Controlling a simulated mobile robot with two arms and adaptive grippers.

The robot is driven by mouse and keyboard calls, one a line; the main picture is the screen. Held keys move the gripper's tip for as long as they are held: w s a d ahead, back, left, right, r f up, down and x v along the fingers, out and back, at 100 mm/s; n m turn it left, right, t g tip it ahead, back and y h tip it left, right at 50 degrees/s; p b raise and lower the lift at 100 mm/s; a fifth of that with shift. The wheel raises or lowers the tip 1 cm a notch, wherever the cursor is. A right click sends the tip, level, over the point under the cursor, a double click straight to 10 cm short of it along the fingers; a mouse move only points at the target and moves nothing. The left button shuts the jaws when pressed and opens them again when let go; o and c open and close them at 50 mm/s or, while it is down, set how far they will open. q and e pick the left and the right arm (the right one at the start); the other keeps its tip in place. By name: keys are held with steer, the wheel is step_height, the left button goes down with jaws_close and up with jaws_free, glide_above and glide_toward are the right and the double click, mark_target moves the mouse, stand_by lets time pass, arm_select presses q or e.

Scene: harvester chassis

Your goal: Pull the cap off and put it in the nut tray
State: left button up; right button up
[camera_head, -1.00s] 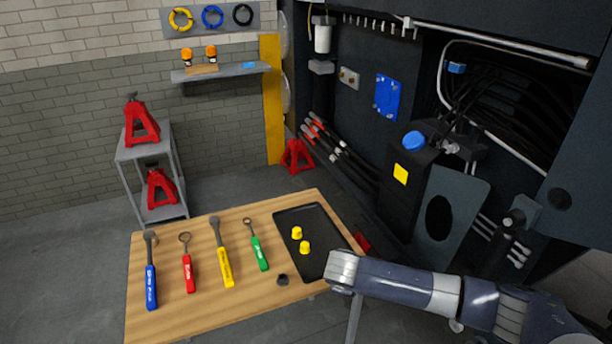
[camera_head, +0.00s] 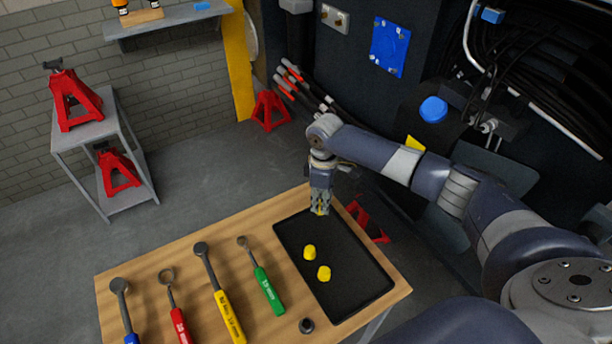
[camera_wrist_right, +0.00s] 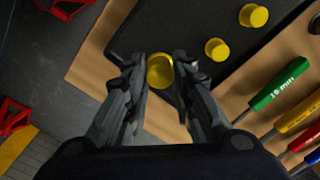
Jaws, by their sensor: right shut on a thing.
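My right gripper (camera_head: 320,208) points down above the far left corner of the black nut tray (camera_head: 362,290). It is shut on a yellow cap (camera_wrist_right: 160,71), which shows between the fingers in the right wrist view. In the head view only a bit of yellow shows at the fingertips. Two other yellow caps, one (camera_head: 309,252) and another (camera_head: 324,273), lie in the tray and also show in the wrist view. I cannot tell whether the held cap touches the tray. My left gripper is not in view.
Several hand tools, such as a green-handled wrench (camera_head: 268,291), lie on the wooden table (camera_head: 140,285) left of the tray. A small dark ring (camera_head: 306,325) lies near the tray's front corner. Red jack stands (camera_head: 269,111) stand beyond. The dark chassis is at right.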

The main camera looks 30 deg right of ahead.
steer(key=shift+w+r, duration=0.1)
steer(key=shift+w, duration=0.2)
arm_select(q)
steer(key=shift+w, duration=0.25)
arm_select(e)
steer(key=shift+s, duration=0.1)
steer(key=shift+s+r, duration=0.15)
steer(key=shift+s, duration=0.05)
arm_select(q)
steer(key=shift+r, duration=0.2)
arm_select(e)
steer(key=shift+w+r+p, duration=0.1)
steer(key=shift+r+p, duration=0.05)
steer(key=shift+p, duration=0.55)
step_height(320, 180, down, 2)
steer(key=shift+f+b, duration=0.1)
steer(key=shift+b, duration=0.65)
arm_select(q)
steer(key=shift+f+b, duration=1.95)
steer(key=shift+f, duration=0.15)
arm_select(e)
steer(key=shift+f, duration=3.55)
